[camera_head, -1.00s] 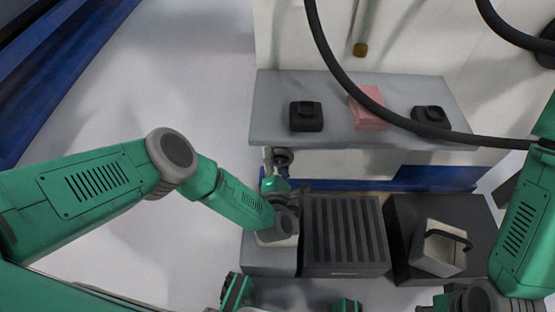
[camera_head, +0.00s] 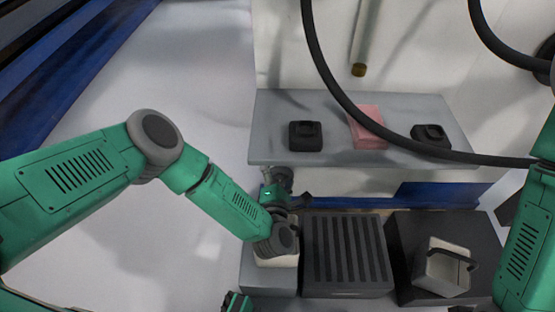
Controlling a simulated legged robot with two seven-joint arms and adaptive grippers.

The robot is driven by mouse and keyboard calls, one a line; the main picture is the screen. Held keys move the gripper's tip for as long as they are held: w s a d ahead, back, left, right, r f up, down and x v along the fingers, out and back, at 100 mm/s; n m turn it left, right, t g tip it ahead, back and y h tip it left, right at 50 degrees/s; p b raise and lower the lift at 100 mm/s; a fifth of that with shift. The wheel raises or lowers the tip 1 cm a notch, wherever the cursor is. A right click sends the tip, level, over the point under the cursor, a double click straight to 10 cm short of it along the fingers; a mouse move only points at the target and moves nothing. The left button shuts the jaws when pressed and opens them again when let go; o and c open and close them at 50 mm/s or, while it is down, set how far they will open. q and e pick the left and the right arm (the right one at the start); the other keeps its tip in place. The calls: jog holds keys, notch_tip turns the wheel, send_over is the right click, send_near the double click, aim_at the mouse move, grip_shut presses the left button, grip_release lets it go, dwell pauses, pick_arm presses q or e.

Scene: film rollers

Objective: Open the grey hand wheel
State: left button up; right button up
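My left arm comes in from the left, and its wrist bends toward the underside of the grey shelf. My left gripper (camera_head: 284,193) is small and partly hidden by my own wrist, just below the shelf's front left part. A grey rounded part (camera_head: 278,176) shows right at the gripper, under the shelf edge. It may be the grey hand wheel, but I cannot tell it clearly from the gripper. Whether the fingers touch or enclose it cannot be seen. My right arm is at the right edge, and its gripper is out of view.
The grey shelf (camera_head: 350,163) carries two black devices (camera_head: 306,136) (camera_head: 430,137) and a pink block (camera_head: 367,127). Below stand a black ribbed box (camera_head: 346,250) and a white container (camera_head: 442,268) with a dark handle. A thick black cable (camera_head: 345,98) hangs across the front.

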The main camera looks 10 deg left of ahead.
pick_arm(q)
jog(key=shift+n, duration=0.3)
jog(key=r, duration=0.1)
jog(key=w+r, duration=0.1)
jog(key=r, duration=0.2)
jog(key=shift+w+a+r, duration=0.1)
jog(key=shift+w+a, duration=0.05)
jog(key=shift+a, duration=0.25)
jog(key=s+d+f+p, duration=0.1)
jog(key=s+d+p, duration=0.1)
jog(key=s, duration=0.8)
jog(key=shift+d+f+p, duration=0.15)
jog(key=shift+d+p, duration=0.05)
jog(key=shift+p, duration=0.3)
jog(key=shift+f, duration=0.1)
notch_tip(320, 180, down, 5)
jog(key=b, duration=0.3)
jog(key=shift+f, duration=0.2)
